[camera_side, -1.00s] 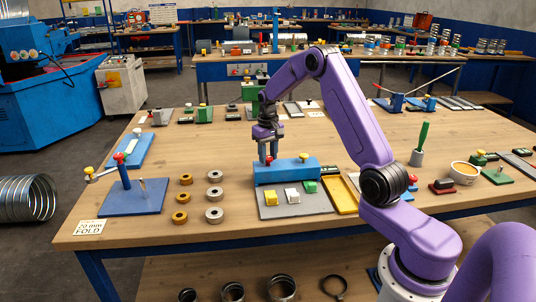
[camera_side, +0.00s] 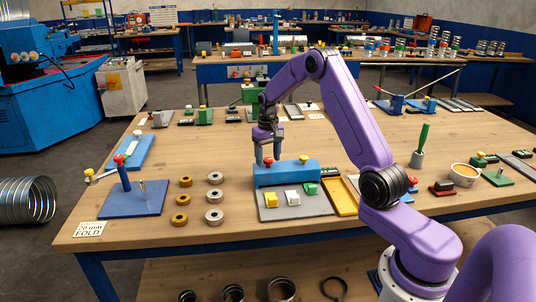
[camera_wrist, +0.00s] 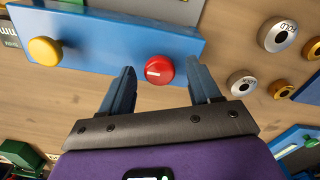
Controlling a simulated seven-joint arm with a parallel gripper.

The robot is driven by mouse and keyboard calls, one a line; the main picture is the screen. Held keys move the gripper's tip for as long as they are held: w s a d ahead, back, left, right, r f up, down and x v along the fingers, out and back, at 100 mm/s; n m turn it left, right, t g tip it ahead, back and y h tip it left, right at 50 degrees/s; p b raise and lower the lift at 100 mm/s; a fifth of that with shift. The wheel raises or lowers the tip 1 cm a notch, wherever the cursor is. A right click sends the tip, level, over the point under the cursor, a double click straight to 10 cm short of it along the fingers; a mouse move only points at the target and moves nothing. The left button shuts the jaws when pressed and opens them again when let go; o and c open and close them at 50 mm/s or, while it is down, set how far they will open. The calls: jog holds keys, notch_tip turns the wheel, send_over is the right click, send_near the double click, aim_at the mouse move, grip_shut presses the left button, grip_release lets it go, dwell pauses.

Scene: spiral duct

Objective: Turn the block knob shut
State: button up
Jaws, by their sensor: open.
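A long blue block (camera_side: 288,173) lies on the near part of the bench; the wrist view shows its top (camera_wrist: 105,35). It carries a red round knob (camera_wrist: 159,69) with a short, roughly level white mark, and a yellow round knob (camera_wrist: 45,50) toward its other end. My gripper (camera_side: 268,162) points down over the block's left end in the side view. In the wrist view my gripper (camera_wrist: 162,77) is open, one finger on each side of the red knob, with visible gaps. Finger height against the knob is hard to tell.
A grey plate (camera_side: 320,208) with yellow, white and green small blocks lies in front of the blue block. Silver and brass rings (camera_side: 215,195) stand to the left, beyond them a blue plate (camera_side: 135,203) with a post and lever. A yellow tray (camera_side: 341,197) lies right.

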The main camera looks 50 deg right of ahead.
aim_at(268, 159)
notch_tip(268, 159, up, 18)
jog(key=shift+f, duration=0.25)
dwell(0.3)
dwell(0.3)
jog(key=s+a+f+n, duration=0.1)
jog(key=s+a+n, duration=0.4)
jog(key=a, duration=0.7)
jog(key=s+a+f+n, duration=0.1)
jog(key=s+a+n, duration=0.3)
jog(key=s+a, duration=0.55)
jog(key=s+a+f+n, duration=0.2)
jog(key=s+f+n, duration=0.1)
jog(key=s, duration=0.8)
jog(key=s+a+f+n, duration=0.2)
jog(key=s+n, duration=0.3)
jog(key=s, duration=0.6)
jog(key=shift+s+f, duration=0.3)
jog(key=shift+f, duration=0.35)
